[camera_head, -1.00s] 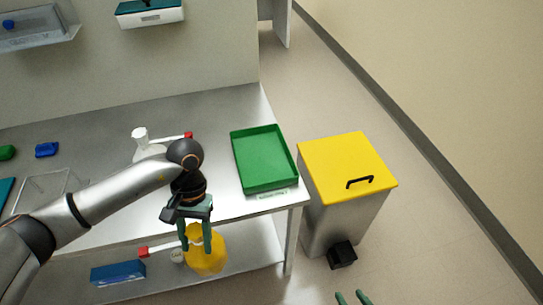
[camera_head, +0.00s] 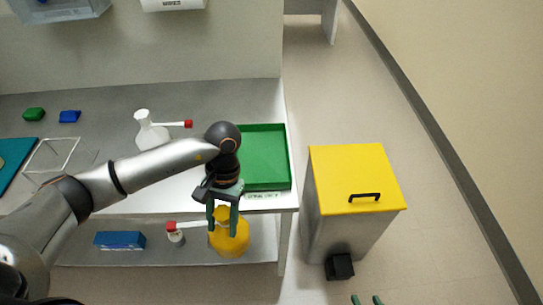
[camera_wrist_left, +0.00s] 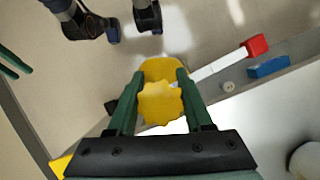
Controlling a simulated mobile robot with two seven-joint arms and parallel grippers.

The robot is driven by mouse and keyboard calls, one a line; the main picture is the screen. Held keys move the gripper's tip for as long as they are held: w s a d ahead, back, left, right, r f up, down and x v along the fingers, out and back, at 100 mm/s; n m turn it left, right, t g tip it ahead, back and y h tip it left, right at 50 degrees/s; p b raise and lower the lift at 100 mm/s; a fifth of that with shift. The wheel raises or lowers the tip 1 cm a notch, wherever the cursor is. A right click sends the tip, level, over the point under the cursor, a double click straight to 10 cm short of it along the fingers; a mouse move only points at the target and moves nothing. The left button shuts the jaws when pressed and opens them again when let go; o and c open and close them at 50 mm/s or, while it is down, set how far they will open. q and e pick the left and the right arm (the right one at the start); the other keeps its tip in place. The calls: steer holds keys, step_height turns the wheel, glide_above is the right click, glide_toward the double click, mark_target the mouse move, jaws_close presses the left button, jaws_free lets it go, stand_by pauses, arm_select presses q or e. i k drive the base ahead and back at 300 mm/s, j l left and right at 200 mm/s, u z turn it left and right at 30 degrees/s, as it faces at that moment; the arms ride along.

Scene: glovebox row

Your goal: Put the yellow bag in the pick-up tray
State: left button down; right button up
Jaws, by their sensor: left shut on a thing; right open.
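The yellow bag (camera_head: 230,238) hangs from my left gripper (camera_head: 223,228), which is shut on its top. It is in front of the table's front edge, below the height of the top. In the left wrist view the bag's frilled top (camera_wrist_left: 160,103) sits between the green fingers of my left gripper (camera_wrist_left: 160,98). The green pick-up tray (camera_head: 270,185) stands at the right end of the table top, behind my left wrist, which hides its left part. My right gripper (camera_head: 367,300) is open at the bottom edge, only its fingertips showing.
A bin with a yellow lid (camera_head: 350,170) stands on the floor right of the table. A white flask (camera_head: 150,132) with a red-tipped rod stands left of the tray. A blue box (camera_head: 120,240) lies on the lower shelf (camera_head: 75,255). Floor is clear at right.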

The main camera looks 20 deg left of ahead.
mark_target(260, 151)
steer(key=i+l, duration=0.1)
steer(key=l, duration=0.3)
steer(key=i+l+u, duration=0.1)
steer(key=l, duration=0.3)
steer(key=i+l, duration=0.1)
steer(key=l, duration=0.3)
steer(key=u, duration=0.05)
